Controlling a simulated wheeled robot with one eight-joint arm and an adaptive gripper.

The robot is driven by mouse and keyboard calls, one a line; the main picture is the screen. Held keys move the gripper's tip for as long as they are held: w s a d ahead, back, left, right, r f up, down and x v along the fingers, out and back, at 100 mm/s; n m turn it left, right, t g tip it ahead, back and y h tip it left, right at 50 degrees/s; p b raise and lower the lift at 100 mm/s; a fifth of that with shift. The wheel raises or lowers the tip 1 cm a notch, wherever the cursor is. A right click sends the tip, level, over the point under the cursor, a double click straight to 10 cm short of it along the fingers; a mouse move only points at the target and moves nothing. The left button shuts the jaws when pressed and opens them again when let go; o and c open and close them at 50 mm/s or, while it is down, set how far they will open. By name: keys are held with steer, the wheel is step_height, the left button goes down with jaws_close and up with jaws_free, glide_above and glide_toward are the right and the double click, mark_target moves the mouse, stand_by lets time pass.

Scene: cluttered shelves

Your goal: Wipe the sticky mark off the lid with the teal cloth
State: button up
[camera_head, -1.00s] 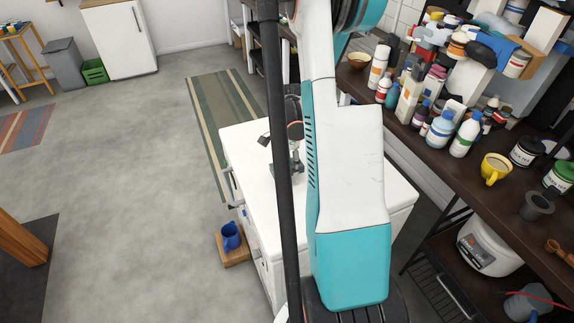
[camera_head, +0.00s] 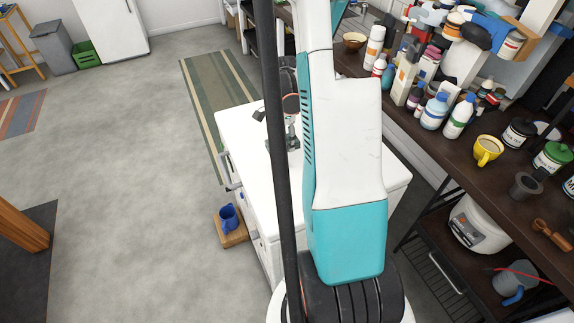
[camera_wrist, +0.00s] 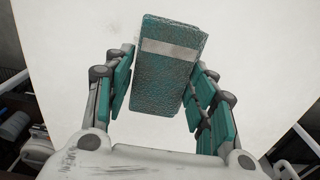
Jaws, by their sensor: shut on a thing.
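The teal cloth (camera_wrist: 167,82), a folded block with a pale stripe, is between the fingers of my gripper (camera_wrist: 163,72) in the wrist view. My gripper is shut on it. The white lid (camera_wrist: 75,45) fills the background behind the cloth; I cannot tell whether they touch. In the head view, the lid (camera_head: 238,135) is the top of a white chest, and my gripper (camera_head: 287,142) is over it, partly hidden by my arm. I can make out no sticky mark; my arm and the cloth cover parts of the lid.
A dark workbench (camera_head: 440,150) crowded with bottles, tubs and a yellow mug (camera_head: 487,151) stands close on the right. A blue mug (camera_head: 228,217) sits on a wooden block (camera_head: 231,238) left of the chest. A striped rug (camera_head: 215,100) lies beyond. The floor at left is mostly clear.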

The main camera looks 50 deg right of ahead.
mark_target(288, 172)
steer(key=shift+f, duration=0.15)
steer(key=shift+w+a+f+b, duration=0.1)
steer(key=shift+f+b, duration=1.1)
steer(key=shift+f, duration=0.2)
steer(key=shift+a+f+b, duration=0.1)
steer(key=shift+f+b, duration=1.1)
steer(key=shift+f, duration=0.2)
steer(key=shift+f+b, duration=0.4)
steer(key=shift+f, duration=0.15)
steer(key=shift+s+a+r, duration=0.1)
steer(key=shift+s+a, duration=0.25)
steer(key=shift+s, duration=0.25)
steer(key=shift+s+a, duration=0.3)
steer(key=shift+s, duration=0.25)
steer(key=shift+s+a+b, duration=0.15)
steer(key=shift+s+a, duration=0.15)
steer(key=shift+s, duration=0.2)
steer(key=shift+s+a+b, duration=0.15)
steer(key=shift+s+a, duration=0.1)
steer(key=shift+s, duration=0.25)
steer(key=shift+s+a+b, duration=0.1)
steer(key=shift+s+a, duration=0.35)
steer(key=shift+s, duration=0.4)
steer(key=shift+s+a+b, duration=0.1)
steer(key=shift+s+a, duration=0.4)
steer(key=shift+s, duration=0.35)
steer(key=shift+s+a+b, duration=0.1)
steer(key=shift+s+a, duration=0.35)
steer(key=shift+s, duration=0.4)
steer(key=shift+w, duration=0.15)
